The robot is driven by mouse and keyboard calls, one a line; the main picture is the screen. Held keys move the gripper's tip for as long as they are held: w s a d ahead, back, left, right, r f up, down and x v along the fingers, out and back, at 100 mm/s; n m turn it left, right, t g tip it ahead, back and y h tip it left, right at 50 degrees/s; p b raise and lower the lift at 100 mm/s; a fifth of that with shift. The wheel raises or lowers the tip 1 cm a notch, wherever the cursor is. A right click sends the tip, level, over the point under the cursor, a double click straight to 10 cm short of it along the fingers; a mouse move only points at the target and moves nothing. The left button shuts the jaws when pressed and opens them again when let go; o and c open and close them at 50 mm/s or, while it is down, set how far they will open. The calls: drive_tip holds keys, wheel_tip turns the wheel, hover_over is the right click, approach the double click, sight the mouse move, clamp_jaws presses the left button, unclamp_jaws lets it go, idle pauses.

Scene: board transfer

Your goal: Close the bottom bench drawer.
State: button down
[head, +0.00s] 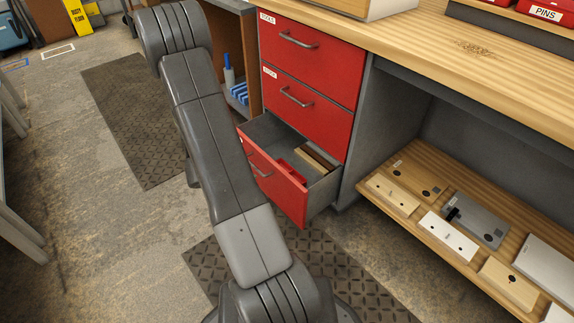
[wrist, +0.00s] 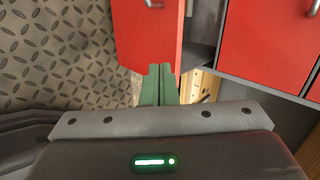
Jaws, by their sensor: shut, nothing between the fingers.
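The bottom bench drawer (head: 272,184) stands pulled out in the head view. Its red front faces left, and the left part is hidden behind my arm. A red item and a brown item lie inside it. In the wrist view the red drawer front (wrist: 145,38) stands at top centre, with part of its handle at the top edge. My gripper (wrist: 159,68) shows green fingers pressed together and empty. Their tips overlap the lower edge of this front in the picture; I cannot tell whether they touch it. My gripper is not visible in the head view.
Two closed red drawers, the top (head: 310,52) and middle (head: 305,105), sit above the open one. A wooden shelf (head: 375,205) with several blocks and plates is to the right. A dark patterned mat (head: 135,115) lies on the floor. A yellow sign (head: 76,17) stands far left.

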drive_tip(key=f+m, duration=0.1)
drive_tip(key=f, duration=0.1)
drive_tip(key=h+b, duration=0.1)
drive_tip(key=b, duration=0.3)
approach(284, 178)
wheel_tip(284, 178, down, 3)
drive_tip(key=w+d, duration=0.2)
drive_tip(key=d, duration=0.1)
drive_tip(key=shift+w+f+m+g, duration=0.15)
drive_tip(key=shift+f+m+g, duration=0.15)
drive_tip(key=shift+g, duration=0.1)
drive_tip(key=shift+w+d+r+b, duration=0.1)
drive_tip(key=shift+w+d+b, duration=0.2)
drive_tip(key=shift+d, duration=0.05)
